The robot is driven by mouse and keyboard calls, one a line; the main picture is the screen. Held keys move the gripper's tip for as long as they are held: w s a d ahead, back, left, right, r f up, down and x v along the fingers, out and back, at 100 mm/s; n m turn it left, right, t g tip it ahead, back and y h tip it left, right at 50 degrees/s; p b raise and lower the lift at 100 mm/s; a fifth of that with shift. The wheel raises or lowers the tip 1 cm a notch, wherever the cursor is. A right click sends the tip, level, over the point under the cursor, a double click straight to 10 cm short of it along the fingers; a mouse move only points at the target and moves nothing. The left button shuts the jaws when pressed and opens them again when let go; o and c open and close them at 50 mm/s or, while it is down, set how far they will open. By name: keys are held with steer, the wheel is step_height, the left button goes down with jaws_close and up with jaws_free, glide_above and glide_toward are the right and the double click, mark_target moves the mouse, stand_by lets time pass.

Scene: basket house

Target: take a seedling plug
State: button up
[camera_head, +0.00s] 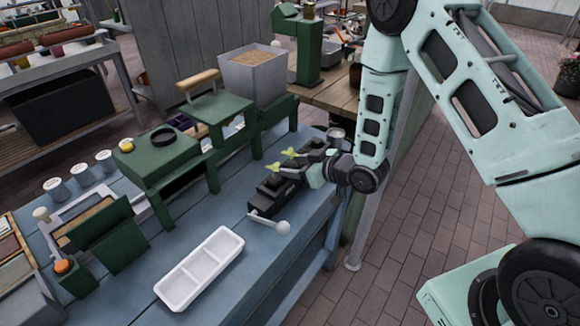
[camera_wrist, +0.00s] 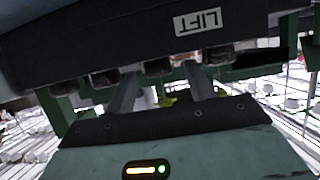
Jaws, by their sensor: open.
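A black plug holder (camera_head: 268,196) stands near the right edge of the blue bench, with small yellow-green seedlings (camera_head: 275,167) in its top. My gripper (camera_head: 305,176) is at the holder's right side, low and close to it; whether it touches cannot be told. In the wrist view, my gripper (camera_wrist: 164,82) has its two grey fingers apart, reaching under the dark holder (camera_wrist: 110,45) that carries a LIFT label. A bit of yellow-green (camera_wrist: 168,101) shows between the fingers. The plug bodies are mostly hidden.
A white round-ended tool (camera_head: 283,227) lies by the holder. Green stepped stands (camera_head: 222,108) and a grey bin (camera_head: 252,75) rise behind. Bare blue bench lies between tray and stands.

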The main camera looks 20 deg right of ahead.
steer(key=c, duration=1)
steer(key=shift+r, duration=0.1)
steer(key=shift+c, duration=0.2)
